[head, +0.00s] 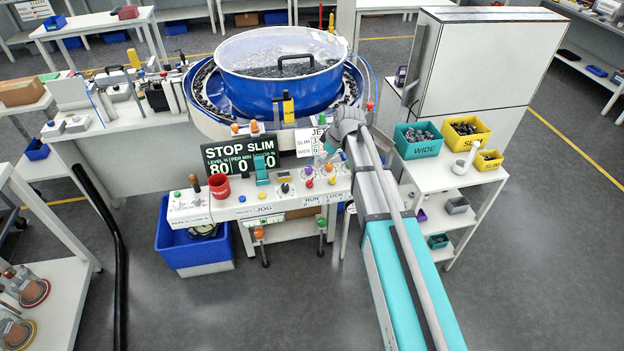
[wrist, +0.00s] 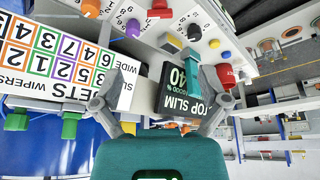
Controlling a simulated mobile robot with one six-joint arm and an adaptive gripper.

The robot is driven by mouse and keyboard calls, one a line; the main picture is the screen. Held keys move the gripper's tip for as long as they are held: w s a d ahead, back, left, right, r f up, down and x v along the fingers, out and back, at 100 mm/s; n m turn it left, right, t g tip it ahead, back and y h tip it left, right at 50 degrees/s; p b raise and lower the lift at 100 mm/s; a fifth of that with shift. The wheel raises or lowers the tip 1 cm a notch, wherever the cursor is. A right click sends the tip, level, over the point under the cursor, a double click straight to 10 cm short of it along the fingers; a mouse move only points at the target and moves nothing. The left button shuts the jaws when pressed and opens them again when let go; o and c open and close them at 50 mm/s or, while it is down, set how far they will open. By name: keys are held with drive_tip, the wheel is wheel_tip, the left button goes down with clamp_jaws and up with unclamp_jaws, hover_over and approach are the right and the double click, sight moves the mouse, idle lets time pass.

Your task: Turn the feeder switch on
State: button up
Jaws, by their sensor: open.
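The feeder is a blue bowl (head: 280,85) with a clear lid. In front of it is a pale control panel (head: 285,205) with coloured knobs, buttons and levers. I cannot tell for certain which control is the feeder switch; a teal block-like control (head: 262,172) stands by the display, and it also shows in the wrist view (wrist: 192,58). The dark display (head: 240,158) reads STOP SLIM. My gripper (head: 326,148) is above the right part of the panel. In the wrist view my gripper (wrist: 165,95) has its fingers spread and empty, with the display beyond them.
A number card (head: 308,142) stands beside the display. At right, a shelf cart holds teal (head: 418,149) and yellow (head: 465,138) bins. A blue crate (head: 192,250) sits on the floor. The floor in front is clear.

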sight(310, 180)
drive_tip(key=shift+f, duration=0.1)
drive_tip(key=b+x, duration=1.2)
drive_tip(key=x, duration=0.1)
drive_tip(key=shift+w+a+f+b, duration=0.1)
drive_tip(key=shift+f+b, duration=0.2)
drive_tip(key=shift+b, duration=0.05)
idle(0.3)
drive_tip(key=shift+c, duration=0.2)
drive_tip(key=c, duration=1.1)
